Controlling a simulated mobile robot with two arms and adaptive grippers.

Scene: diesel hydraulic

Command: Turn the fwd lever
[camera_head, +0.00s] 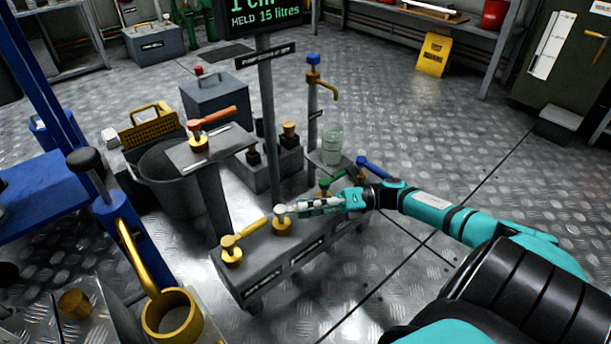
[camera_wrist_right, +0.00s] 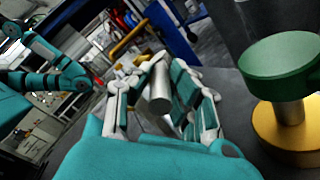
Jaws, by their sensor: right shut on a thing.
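A row of levers with brass bases stands on a low grey bench (camera_head: 262,262) in the head view. They are a yellow lever (camera_head: 244,233), a pale silver lever (camera_head: 280,211), a green lever (camera_head: 326,183) and a blue lever (camera_head: 372,167). Their labels are too small to read, so I cannot tell which is fwd. My right gripper (camera_head: 304,206) is shut on the silver lever's handle, which shows as a metal cylinder (camera_wrist_right: 160,88) between the fingers in the wrist view. The green lever's round top (camera_wrist_right: 283,62) is close at right there. My left gripper is not visible.
A display post (camera_head: 268,110) rises behind the bench. A tap post (camera_head: 313,98) with a glass jar (camera_head: 332,140) stands beyond the levers. An orange-handled lever (camera_head: 212,117) is on a pedestal to the left. Open metal floor (camera_head: 420,130) lies to the right.

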